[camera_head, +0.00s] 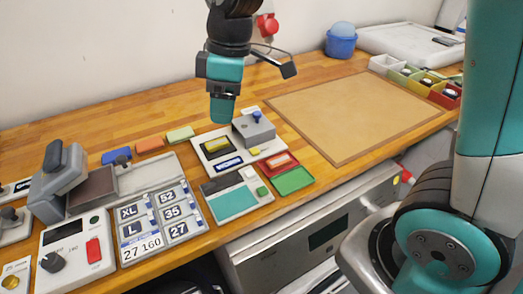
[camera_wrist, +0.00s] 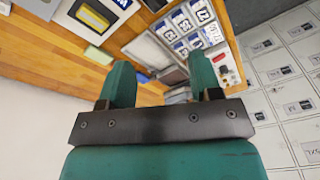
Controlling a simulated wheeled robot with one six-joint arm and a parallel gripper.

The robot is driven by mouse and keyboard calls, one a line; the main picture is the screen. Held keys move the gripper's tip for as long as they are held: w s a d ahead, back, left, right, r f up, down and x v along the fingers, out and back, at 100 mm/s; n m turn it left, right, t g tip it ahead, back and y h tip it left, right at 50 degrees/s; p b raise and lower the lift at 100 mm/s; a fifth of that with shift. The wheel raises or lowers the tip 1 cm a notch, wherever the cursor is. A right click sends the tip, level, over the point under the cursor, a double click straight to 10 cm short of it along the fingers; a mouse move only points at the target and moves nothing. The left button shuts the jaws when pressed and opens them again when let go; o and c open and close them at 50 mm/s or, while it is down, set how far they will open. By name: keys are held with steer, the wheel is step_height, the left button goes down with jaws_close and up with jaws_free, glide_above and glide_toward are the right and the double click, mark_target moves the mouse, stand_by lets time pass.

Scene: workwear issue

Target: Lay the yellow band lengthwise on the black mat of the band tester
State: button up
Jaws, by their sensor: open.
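The yellow band (camera_head: 216,145) appears as a yellow patch on the dark mat of the grey-white band tester (camera_head: 213,161), in the middle of the bench. My gripper (camera_head: 223,118) is above the tester, pointing down. In the wrist view my gripper (camera_wrist: 159,78) has its two teal fingers apart, with nothing between them.
A grey block with a blue knob (camera_head: 255,128) stands on the tester's right. Red (camera_head: 279,162) and green (camera_head: 293,180) trays lie at its front right. Size plates (camera_head: 152,215) and a grey press (camera_head: 58,180) stand left. A tan mat (camera_head: 350,115) offers free room right.

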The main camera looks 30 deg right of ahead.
steer(key=s+a+r+m+y, duration=0.1)
steer(key=s+m, duration=0.4)
steer(key=s, duration=1.2)
steer(key=shift+s+a+r+m+y, duration=0.15)
steer(key=shift+s+a+m+y, duration=0.2)
steer(key=shift+y, duration=0.25)
